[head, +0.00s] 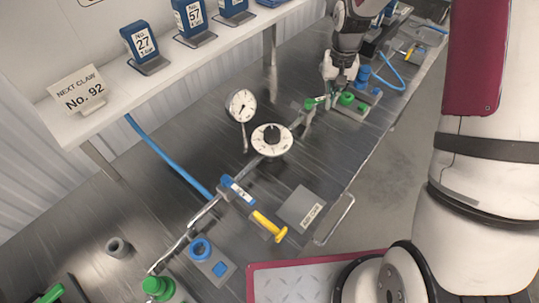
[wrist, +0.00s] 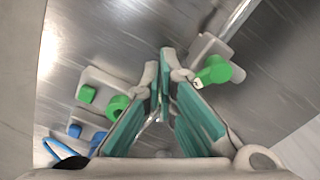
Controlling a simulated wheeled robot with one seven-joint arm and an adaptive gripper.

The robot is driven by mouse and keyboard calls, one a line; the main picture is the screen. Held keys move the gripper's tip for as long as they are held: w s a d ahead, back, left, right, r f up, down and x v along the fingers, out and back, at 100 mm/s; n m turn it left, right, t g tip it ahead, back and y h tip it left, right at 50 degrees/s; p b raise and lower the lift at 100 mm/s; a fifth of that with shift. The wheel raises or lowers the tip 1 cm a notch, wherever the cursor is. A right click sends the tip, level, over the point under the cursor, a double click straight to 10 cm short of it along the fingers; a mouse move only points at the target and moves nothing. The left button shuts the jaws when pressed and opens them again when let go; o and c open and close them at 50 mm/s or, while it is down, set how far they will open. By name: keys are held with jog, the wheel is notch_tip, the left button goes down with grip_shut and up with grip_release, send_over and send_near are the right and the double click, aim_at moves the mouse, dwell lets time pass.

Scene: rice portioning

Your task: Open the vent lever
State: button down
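A green lever (head: 313,102) sits on a small grey valve body on the bench, just left of my gripper in the head view. I take it as the vent lever, but no readable label confirms this. In the wrist view the green lever (wrist: 213,72) lies just right of my fingertips, on a light grey fitting. My gripper (wrist: 163,72) has its teal-padded fingers drawn together at the tips, with nothing seen between them. In the head view my gripper (head: 333,92) points down close beside the lever. Whether a fingertip touches the lever cannot be told.
A grey block with green fittings (head: 347,100) and blue fittings (head: 363,75) stands next to my gripper; a blue hose (head: 388,72) curves off it. A dial (head: 271,140), gauge (head: 241,105) and yellow handle (head: 268,226) lie along the pipe. A numbered shelf (head: 180,63) runs behind.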

jog(key=shift+w+d+f, duration=0.1)
jog(key=shift+d+f, duration=0.1)
jog(key=shift+d, duration=0.05)
jog(key=shift+w+d+b, duration=0.15)
jog(key=shift+w+b, duration=0.35)
jog(key=shift+w, duration=0.1)
jog(key=shift+w+d+b, duration=0.15)
jog(key=shift+w+b, duration=0.3)
jog(key=shift+w, duration=0.1)
jog(key=shift+f, duration=0.1)
jog(key=shift+w+a+b, duration=0.15)
jog(key=shift+w+b, duration=0.4)
jog(key=shift+w, duration=0.2)
jog(key=shift+s+d+r+p, duration=0.15)
jog(key=shift+r+p, duration=0.25)
jog(key=shift+r, duration=0.85)
jog(key=shift+s+r+p, duration=0.15)
jog(key=shift+r+p, duration=0.3)
jog(key=shift+r, duration=0.75)
jog(key=shift+s+d+r+p, duration=0.15)
jog(key=shift+r+p, duration=0.25)
jog(key=shift+r, duration=0.85)
jog(key=shift+a, duration=0.1)
